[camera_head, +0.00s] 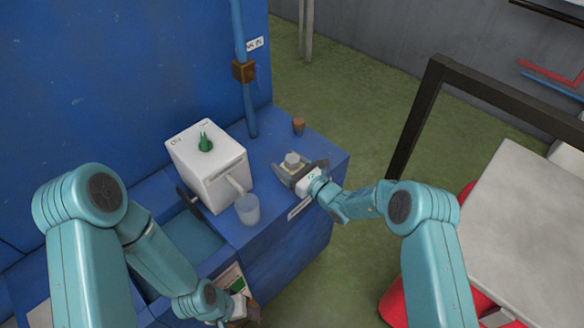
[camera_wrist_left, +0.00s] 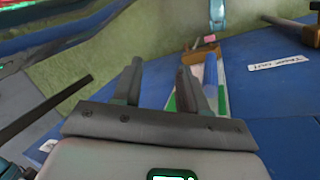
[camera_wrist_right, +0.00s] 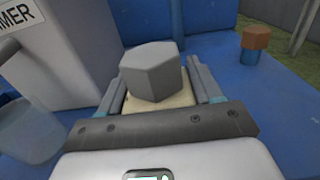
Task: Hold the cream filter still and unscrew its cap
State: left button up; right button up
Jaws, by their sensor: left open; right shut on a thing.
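The cream filter (camera_wrist_right: 160,101) stands upright on the blue worktop, with a grey faceted cap (camera_wrist_right: 153,71) on top. My right gripper (camera_wrist_right: 162,95) is shut on the filter's body, below the cap. In the head view the filter's cap (camera_head: 292,159) shows between the fingers of my right gripper (camera_head: 295,168). My left gripper (camera_wrist_left: 157,85) is open and empty. In the head view my left gripper (camera_head: 235,310) is low at the bottom, away from the filter and partly hidden by its own arm.
A white box (camera_head: 208,165) with a green top piece and a clear cup (camera_head: 248,210) stand left of the filter. A small brown-capped piece (camera_head: 298,126) stands behind it. A blue vertical pipe (camera_head: 243,90) rises at the back. A pale table (camera_head: 530,215) is at right.

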pick_arm(q)
jog(key=shift+o, duration=0.3)
jog(key=shift+o, duration=0.3)
jog(key=shift+w, duration=0.2)
jog(key=m+t+y, duration=0.3)
jog(key=m+t, duration=0.1)
jog(key=m, duration=0.1)
send_near(292, 159)
jog(key=x, duration=0.9)
